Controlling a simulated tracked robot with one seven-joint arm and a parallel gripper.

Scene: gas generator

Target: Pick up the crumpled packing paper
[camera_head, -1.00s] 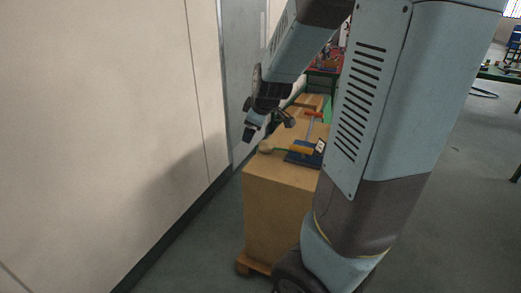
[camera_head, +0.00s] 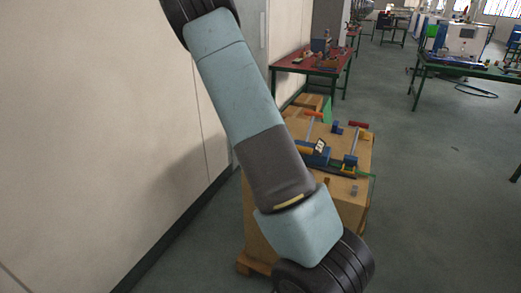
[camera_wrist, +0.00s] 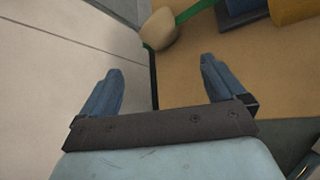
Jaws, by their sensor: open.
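A tan rounded lump (camera_wrist: 160,29), which may be the crumpled packing paper, shows at the top of the wrist view near the edge of the box top. I cannot make out creases in it. My gripper (camera_wrist: 160,68) is open and empty, its two blue fingers apart. The lump lies beyond the fingertips, roughly between their lines, and is not touched. In the head view my arm covers the left part of the box top, and neither the gripper nor the lump shows there.
The cardboard box (camera_head: 352,208) carries several tools, including a blue tool (camera_head: 312,157) and a red-handled tool (camera_head: 357,125). A green strip (camera_wrist: 195,11) runs beside the lump. A pale wall (camera_head: 100,130) stands close on the left. A red table (camera_head: 300,65) stands behind.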

